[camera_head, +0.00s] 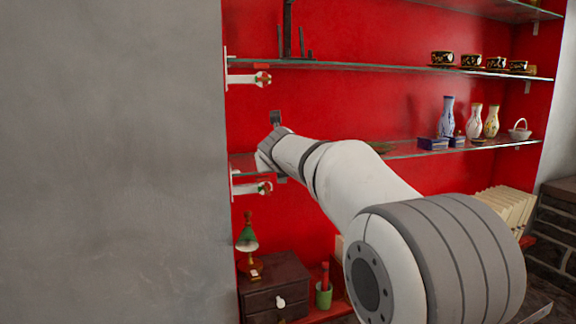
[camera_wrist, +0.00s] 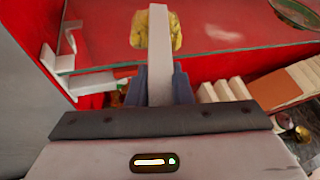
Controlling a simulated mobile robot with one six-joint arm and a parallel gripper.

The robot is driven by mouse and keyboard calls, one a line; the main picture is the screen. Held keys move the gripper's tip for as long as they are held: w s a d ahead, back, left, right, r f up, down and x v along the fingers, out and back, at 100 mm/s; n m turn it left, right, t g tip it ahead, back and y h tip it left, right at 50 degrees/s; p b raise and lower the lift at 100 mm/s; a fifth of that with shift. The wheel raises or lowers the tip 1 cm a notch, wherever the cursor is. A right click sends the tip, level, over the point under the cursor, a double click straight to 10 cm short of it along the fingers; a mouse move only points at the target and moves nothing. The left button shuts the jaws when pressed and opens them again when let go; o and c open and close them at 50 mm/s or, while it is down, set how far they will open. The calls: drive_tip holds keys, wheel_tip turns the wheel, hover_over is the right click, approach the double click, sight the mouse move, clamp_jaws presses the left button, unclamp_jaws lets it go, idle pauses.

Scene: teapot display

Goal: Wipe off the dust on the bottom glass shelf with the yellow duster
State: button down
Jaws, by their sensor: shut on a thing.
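My gripper (camera_wrist: 158,82) is shut on the pale handle of the yellow duster (camera_wrist: 155,38) in the wrist view. The duster's yellow head points away from me, over the bottom glass shelf (camera_wrist: 225,66) near its left end. I cannot tell whether the head touches the glass. In the head view, my gripper (camera_head: 276,120) is at the left part of the bottom glass shelf (camera_head: 460,146), and I cannot make out the duster there. A pale patch (camera_wrist: 224,33), perhaps dust or a reflection, shows right of the duster head.
A green plate (camera_wrist: 297,12) lies on the shelf to the right. Vases (camera_head: 447,117), boxes and a white basket (camera_head: 519,131) stand farther right. White brackets (camera_head: 250,188) hold the shelves at left. Below are a lamp (camera_head: 247,243), a dark chest (camera_head: 275,288) and books (camera_head: 505,208).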

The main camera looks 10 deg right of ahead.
drive_tip(key=shift+s+a, duration=0.2)
drive_tip(key=shift+a, duration=0.8)
drive_tip(key=shift+s+a, duration=0.15)
drive_tip(key=shift+a, duration=0.8)
drive_tip(key=shift+r, duration=0.15)
wheel_tip(320, 180, up, 6)
drive_tip(key=p, duration=0.6)
wheel_tip(320, 180, up, 3)
drive_tip(key=shift+f, duration=0.1)
